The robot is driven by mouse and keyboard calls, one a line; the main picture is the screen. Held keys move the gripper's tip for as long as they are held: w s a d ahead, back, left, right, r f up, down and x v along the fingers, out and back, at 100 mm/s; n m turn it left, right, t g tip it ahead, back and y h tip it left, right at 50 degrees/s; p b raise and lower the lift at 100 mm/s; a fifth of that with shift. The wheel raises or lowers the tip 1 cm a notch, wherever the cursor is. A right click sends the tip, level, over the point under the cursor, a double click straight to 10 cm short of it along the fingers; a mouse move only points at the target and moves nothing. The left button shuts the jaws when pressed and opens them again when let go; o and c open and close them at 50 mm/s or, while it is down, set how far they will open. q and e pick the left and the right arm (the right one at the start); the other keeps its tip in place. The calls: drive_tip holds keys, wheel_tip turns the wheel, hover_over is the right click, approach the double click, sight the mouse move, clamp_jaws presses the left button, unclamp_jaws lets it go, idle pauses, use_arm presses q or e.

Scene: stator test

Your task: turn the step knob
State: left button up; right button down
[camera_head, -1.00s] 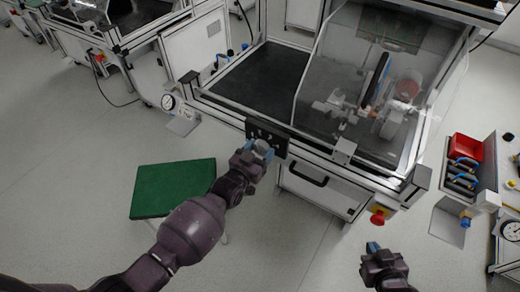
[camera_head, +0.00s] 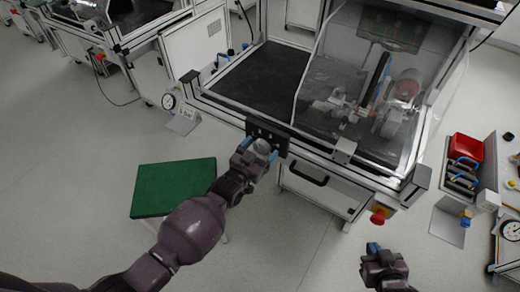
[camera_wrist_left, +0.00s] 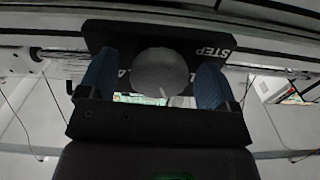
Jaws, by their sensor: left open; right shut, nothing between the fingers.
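The step knob (camera_wrist_left: 160,72) is a round grey knob on a black panel (camera_wrist_left: 112,32) with white lettering that reads STEP, upside down in the left wrist view. In the head view the panel (camera_head: 281,139) is on the front edge of the test bench. My left gripper (camera_head: 259,150) is at the panel and is open. In the left wrist view its blue fingertips (camera_wrist_left: 154,84) stand on both sides of the knob, with small gaps visible. My right gripper (camera_head: 374,248) is shut and empty, low at the right, away from the bench.
The test bench has a clear cover (camera_head: 330,80) over its machinery and a drawer handle (camera_head: 309,174) below. A red stop button (camera_head: 378,217) sticks out at its right corner. A red bin (camera_head: 465,147) is at the right.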

use_arm(q)
drive_tip(key=v, duration=1)
drive_tip(key=shift+s+a+p, duration=0.2)
drive_tip(key=shift+s+p, duration=0.15)
drive_tip(key=s+a+n+g+y, duration=0.2)
drive_tip(key=s+a+n+y, duration=0.3)
drive_tip(key=a, duration=0.7)
drive_tip(key=s+a+f+n+g+y, duration=0.1)
drive_tip(key=s+a+f+y, duration=0.3)
drive_tip(key=s+a, duration=0.4)
drive_tip(key=s+g, duration=0.1)
drive_tip(key=s, duration=0.3)
drive_tip(key=shift+a+f, duration=0.25)
